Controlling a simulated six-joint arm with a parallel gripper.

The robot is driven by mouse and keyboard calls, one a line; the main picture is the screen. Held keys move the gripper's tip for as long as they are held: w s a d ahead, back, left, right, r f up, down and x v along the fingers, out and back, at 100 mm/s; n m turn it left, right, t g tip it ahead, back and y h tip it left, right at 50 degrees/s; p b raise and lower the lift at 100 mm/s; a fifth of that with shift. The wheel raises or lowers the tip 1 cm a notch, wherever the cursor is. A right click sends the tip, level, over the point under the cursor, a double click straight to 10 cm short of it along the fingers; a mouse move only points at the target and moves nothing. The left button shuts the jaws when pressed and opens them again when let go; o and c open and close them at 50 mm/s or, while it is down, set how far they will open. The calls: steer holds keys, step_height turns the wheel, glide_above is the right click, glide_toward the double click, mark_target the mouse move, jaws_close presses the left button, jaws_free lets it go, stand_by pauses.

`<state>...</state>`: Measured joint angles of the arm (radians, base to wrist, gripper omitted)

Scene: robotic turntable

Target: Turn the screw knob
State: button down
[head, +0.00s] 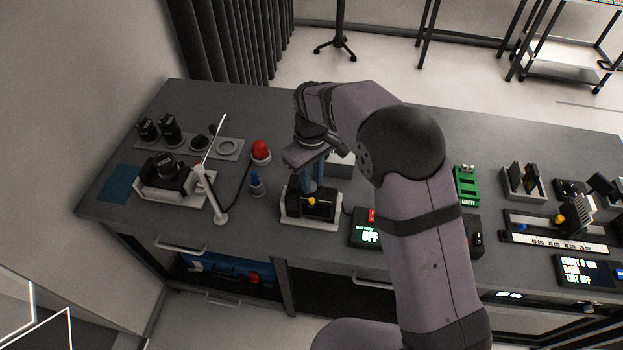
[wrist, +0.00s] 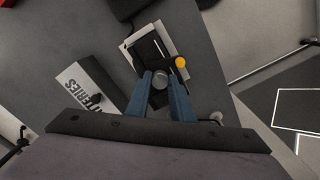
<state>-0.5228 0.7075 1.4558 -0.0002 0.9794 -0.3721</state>
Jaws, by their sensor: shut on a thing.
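A black device (head: 296,208) sits in a white base (head: 312,219) near the front middle of the bench. It has a yellow knob (head: 322,203), which also shows in the wrist view (wrist: 181,62). My gripper (head: 312,188) points down at this device from above. The yellow knob is outside the fingers, just beyond the right fingertip. In the head view the fingers hide the gripped knob.

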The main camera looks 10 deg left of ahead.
steer(key=n, duration=0.4)
steer(key=shift+w+r+n, duration=0.1)
steer(key=shift+n, duration=2.2)
steer(key=c, duration=1.8)
jaws_free()
steer(key=shift+r+b, duration=1.25)
steer(key=shift+r, duration=2.45)
